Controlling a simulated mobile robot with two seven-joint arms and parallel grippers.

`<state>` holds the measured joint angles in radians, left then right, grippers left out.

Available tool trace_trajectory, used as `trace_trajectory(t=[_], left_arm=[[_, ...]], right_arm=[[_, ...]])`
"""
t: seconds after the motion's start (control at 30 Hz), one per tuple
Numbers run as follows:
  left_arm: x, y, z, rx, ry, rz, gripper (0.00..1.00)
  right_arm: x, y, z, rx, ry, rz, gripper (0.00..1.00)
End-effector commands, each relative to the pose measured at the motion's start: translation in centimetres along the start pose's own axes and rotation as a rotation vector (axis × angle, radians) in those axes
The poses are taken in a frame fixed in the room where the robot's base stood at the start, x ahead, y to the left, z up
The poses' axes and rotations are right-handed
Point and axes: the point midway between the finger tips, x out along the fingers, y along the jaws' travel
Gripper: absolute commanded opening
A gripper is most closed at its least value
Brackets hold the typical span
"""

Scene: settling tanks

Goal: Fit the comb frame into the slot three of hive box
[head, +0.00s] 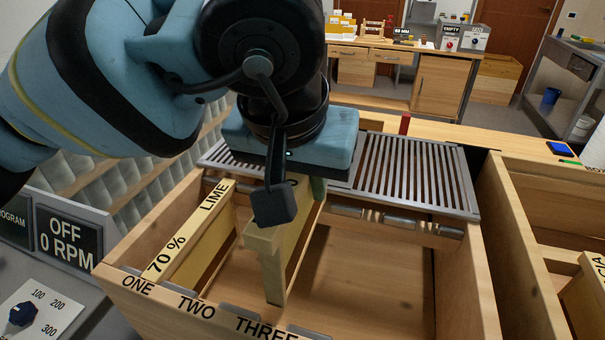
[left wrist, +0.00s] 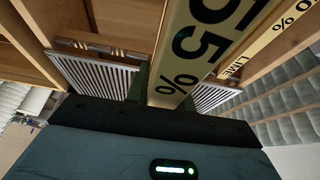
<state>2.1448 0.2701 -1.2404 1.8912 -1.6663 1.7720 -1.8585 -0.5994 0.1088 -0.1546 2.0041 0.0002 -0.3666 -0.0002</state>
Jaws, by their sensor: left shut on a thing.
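My left gripper (head: 305,182) is shut on the comb frame (head: 273,268), a pale wooden frame with a yellow top bar. In the left wrist view the comb frame (left wrist: 195,45) reads "55 %" in black. It hangs over and partly inside the hive box (head: 180,303), a wooden box with ONE, TWO and THREE on its front rim. Metal slot notches (head: 238,310) line that rim. The near end of the frame appears short of the rim, behind TWO and THREE. I cannot tell if its far end touches anything. My right gripper is not in view.
A frame marked "70 % LIME" (head: 185,240) sits at ONE. A metal grille (head: 415,175) spans behind the box's open part. Another wooden box (head: 530,200) stands at the right. A control panel reading "OFF 0 RPM" (head: 68,238) is at the left. The box interior right of the held frame is empty.

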Motion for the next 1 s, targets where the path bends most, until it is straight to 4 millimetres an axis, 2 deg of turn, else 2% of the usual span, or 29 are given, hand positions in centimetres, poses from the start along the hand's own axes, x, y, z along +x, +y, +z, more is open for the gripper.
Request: trace_trajectory(t=[1.0], left_arm=[[1.9, 0.0, 0.8, -0.001, 0.003, 0.001, 0.00]], right_arm=[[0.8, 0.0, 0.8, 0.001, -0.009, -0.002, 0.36]])
